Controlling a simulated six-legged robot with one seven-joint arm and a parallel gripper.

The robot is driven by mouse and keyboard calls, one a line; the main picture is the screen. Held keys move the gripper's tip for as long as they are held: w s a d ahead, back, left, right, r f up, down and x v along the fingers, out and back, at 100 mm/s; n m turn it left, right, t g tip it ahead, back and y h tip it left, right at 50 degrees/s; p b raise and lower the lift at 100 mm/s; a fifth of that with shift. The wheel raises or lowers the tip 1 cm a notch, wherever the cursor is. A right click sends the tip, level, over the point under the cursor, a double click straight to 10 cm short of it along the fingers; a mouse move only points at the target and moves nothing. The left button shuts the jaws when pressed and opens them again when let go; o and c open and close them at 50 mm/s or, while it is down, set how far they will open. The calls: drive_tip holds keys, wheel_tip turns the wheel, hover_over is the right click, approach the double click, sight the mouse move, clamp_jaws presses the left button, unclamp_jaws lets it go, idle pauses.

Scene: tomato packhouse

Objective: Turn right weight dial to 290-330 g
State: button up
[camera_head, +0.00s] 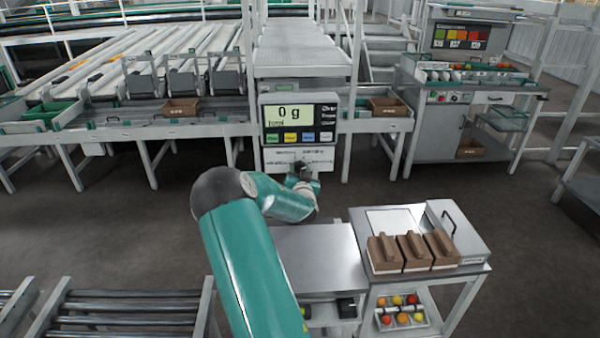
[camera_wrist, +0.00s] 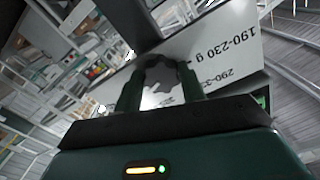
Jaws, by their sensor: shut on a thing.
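The weight display (camera_head: 301,120) reads 0 g and stands ahead of me, with a row of coloured buttons below the screen. Under it is a white dial plate (camera_head: 290,157) with printed weight ranges. In the wrist view the dial plate (camera_wrist: 225,45) looks tilted, with "190-230 g" and part of a "290-" label readable. My gripper (camera_head: 303,170) is at the plate. In the wrist view my gripper's fingers (camera_wrist: 160,80) are shut on the dial knob (camera_wrist: 160,62), which they mostly hide. Its pointer direction cannot be told.
A steel table (camera_head: 315,262) and a scale bench with several brown cartons (camera_head: 412,252) stand in front right. A tray of tomatoes (camera_head: 400,311) is on the shelf below. Conveyors (camera_head: 140,70) fill the back left. A control cabinet (camera_head: 460,115) stands back right. Dark floor is open between.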

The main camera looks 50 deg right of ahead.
drive_tip(key=n, duration=1.9)
drive_tip(key=shift+s, duration=0.1)
idle(0.6)
drive_tip(key=o, duration=1)
drive_tip(key=shift+c, duration=0.2)
drive_tip(key=v, duration=1.4)
